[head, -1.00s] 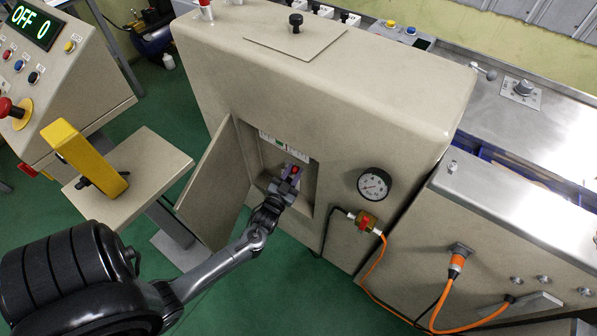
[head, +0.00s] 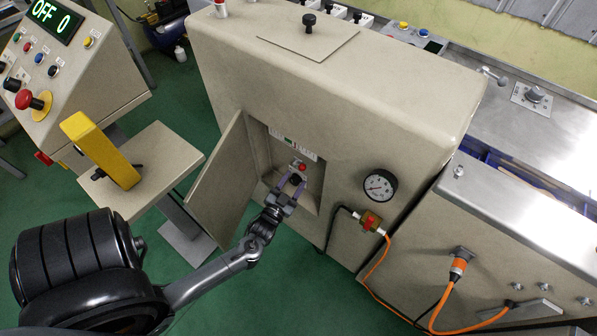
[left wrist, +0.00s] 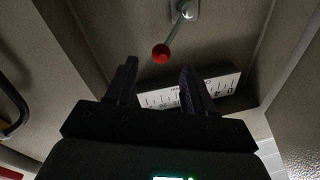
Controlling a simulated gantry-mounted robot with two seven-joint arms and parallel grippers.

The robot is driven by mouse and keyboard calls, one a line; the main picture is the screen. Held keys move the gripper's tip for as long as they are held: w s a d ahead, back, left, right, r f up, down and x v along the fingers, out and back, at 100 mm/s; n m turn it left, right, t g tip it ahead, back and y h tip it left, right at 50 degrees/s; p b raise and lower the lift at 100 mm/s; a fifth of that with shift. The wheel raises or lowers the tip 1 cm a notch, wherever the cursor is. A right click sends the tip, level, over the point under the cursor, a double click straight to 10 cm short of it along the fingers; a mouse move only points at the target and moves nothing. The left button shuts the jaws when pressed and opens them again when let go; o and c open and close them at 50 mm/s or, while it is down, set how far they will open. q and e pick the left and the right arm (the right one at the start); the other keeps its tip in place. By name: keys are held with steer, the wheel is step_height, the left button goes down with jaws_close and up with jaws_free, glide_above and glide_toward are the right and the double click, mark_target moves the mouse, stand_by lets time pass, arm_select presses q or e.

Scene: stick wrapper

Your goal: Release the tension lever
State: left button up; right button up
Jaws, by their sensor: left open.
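The tension lever, a metal rod with a red ball knob (head: 302,167), sits inside the open recess of the beige machine. In the left wrist view its red knob (left wrist: 161,53) hangs from a silver pivot at the top, with the rod slanting down to the left. My left gripper (head: 290,183) is at the recess opening, open and empty. Its two dark fingers also show in the left wrist view (left wrist: 158,82), spread apart, with the knob just beyond their tips and not touching them. My right gripper is not in view.
A numbered scale plate (left wrist: 222,86) is in the recess. The recess door (head: 221,185) stands open on the left. A pressure gauge (head: 379,186) and a red valve (head: 370,220) are to the right. A yellow block (head: 100,150) is on a stand (head: 165,160) at left.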

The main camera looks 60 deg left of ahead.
arm_select(q)
steer(key=p+v, duration=0.1)
steer(key=v, duration=0.4)
steer(key=shift+s, duration=0.25)
